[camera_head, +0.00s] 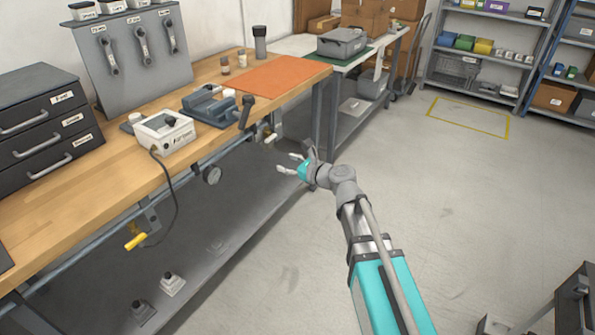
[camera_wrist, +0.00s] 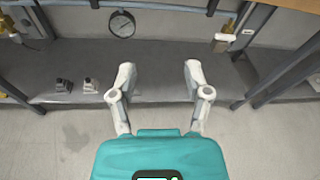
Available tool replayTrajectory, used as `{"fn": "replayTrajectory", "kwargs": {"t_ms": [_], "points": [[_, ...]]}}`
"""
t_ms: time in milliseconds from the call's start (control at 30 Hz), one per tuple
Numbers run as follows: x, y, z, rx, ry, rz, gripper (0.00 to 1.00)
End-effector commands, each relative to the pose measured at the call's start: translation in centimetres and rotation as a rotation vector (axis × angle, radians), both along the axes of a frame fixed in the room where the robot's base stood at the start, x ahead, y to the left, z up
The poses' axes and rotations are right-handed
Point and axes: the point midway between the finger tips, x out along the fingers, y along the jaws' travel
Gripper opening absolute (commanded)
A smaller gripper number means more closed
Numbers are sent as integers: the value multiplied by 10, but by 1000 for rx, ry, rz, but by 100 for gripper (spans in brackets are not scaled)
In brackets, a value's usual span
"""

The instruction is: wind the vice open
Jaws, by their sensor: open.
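The vice (camera_head: 209,104) is a blue-grey block on the wooden workbench in the head view, near the front edge. Its dark crank handle (camera_head: 246,111) stands at the bench edge on the vice's right side. My gripper (camera_head: 287,163) is open and empty in front of the bench, to the right of and lower than the handle, apart from it. In the wrist view my gripper (camera_wrist: 158,75) shows two spread fingers with nothing between them. The vice is not in the wrist view. I cannot tell how far its jaws are apart.
A white box with a cable (camera_head: 165,133) sits left of the vice, and an orange mat (camera_head: 277,76) lies to its right. The floor (camera_head: 440,190) right of my arm is clear.

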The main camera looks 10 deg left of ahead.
Motion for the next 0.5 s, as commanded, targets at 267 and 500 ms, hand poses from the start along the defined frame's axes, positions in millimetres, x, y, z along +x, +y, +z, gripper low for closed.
{"fn": "replayTrajectory", "kwargs": {"t_ms": [267,500], "points": [[-11,-22,-13,-199,-147,76,63],[-15,-30,-19,-273,-198,109,63]]}}
